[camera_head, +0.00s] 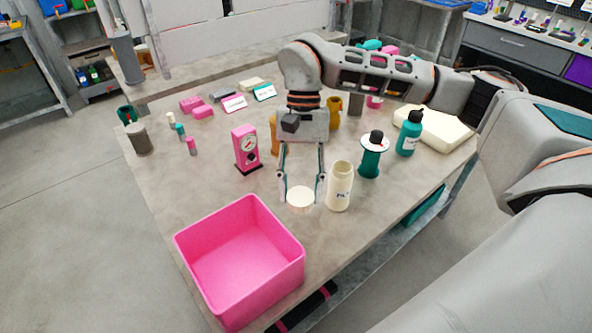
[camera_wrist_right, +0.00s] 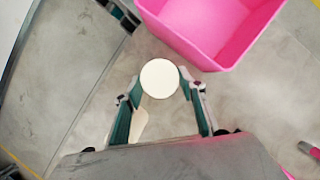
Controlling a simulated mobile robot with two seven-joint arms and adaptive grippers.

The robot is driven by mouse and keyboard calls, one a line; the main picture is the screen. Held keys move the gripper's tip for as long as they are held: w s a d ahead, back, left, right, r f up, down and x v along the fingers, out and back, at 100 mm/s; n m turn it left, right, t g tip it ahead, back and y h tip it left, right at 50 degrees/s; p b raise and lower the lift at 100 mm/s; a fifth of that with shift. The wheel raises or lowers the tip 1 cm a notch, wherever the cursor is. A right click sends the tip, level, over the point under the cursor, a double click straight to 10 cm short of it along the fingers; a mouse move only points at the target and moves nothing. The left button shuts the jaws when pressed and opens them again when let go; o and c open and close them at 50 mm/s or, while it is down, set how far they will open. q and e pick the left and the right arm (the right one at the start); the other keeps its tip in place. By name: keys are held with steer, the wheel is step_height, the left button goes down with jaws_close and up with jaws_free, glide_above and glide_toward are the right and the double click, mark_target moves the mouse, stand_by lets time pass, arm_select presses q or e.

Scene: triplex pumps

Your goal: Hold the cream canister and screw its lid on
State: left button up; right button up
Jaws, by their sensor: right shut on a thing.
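The cream canister (camera_head: 340,187) stands upright and open-topped on the table, with a label on its side. My right gripper (camera_head: 301,197) comes down just left of it, shut on the round cream lid (camera_head: 299,196). The lid also shows in the right wrist view (camera_wrist_right: 160,79), flat between the fingertips of the right gripper (camera_wrist_right: 160,84). A cream piece, likely the canister, shows partly behind the left finger in that view. The lid is apart from the canister mouth, beside it. I cannot tell its exact height above the table. My left gripper is not in view.
A pink open bin (camera_head: 240,262) stands at the front of the table. A pink gauge box (camera_head: 246,149) is behind left. A teal spool (camera_head: 370,160) and a teal bottle (camera_head: 409,133) stand to the right. Small bottles stand at the left. Bare tabletop lies around the bin's right side.

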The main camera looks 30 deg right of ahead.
steer(key=n, duration=0.1)
steer(key=s+n, duration=0.1)
steer(key=n+h, duration=0.1)
steer(key=shift+s+a+f+g, duration=0.15)
steer(key=shift+a+f+g, duration=0.15)
steer(key=shift+f, duration=0.1)
steer(key=shift+d, duration=0.1)
steer(key=shift+d, duration=0.1)
